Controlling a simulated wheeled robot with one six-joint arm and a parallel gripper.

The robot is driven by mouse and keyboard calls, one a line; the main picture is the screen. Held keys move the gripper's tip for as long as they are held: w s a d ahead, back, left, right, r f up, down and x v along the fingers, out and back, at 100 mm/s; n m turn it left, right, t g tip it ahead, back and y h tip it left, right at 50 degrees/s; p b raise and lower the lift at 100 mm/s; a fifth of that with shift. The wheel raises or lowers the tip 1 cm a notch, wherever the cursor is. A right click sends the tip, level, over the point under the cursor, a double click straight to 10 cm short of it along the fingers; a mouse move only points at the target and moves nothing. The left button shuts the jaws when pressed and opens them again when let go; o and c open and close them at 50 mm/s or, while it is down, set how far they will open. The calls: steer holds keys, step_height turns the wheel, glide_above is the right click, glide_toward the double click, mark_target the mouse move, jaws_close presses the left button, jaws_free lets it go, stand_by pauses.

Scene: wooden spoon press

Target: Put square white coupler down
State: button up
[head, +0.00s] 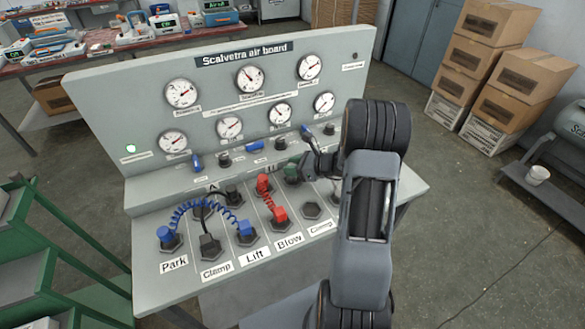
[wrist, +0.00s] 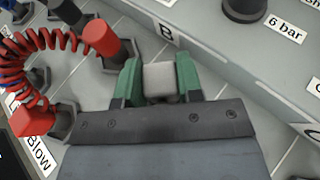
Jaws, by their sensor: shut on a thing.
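The square white coupler (wrist: 159,79) shows in the wrist view as a pale grey-white block. It sits between the green fingers of my gripper (wrist: 159,83), which is shut on it. In the head view my gripper (head: 298,170) is low over the upper right part of the board's sloping deck, near the B row. My arm and fingers mostly hide the coupler there. Whether its lower end touches the deck or a socket cannot be seen.
A red coiled hose with red couplers (wrist: 100,38) lies close left of my gripper. A blue coiled hose (head: 205,207) is farther left. An empty hexagonal socket (head: 312,211) is above the right Clamp label. The gauge panel (head: 222,97) rises behind, with knobs (wrist: 243,8) along its foot.

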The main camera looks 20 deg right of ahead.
steer(key=shift+f, duration=0.3)
steer(key=shift+f, duration=0.2)
steer(key=o, duration=1)
steer(key=shift+r, duration=0.1)
steer(key=shift+c, duration=0.2)
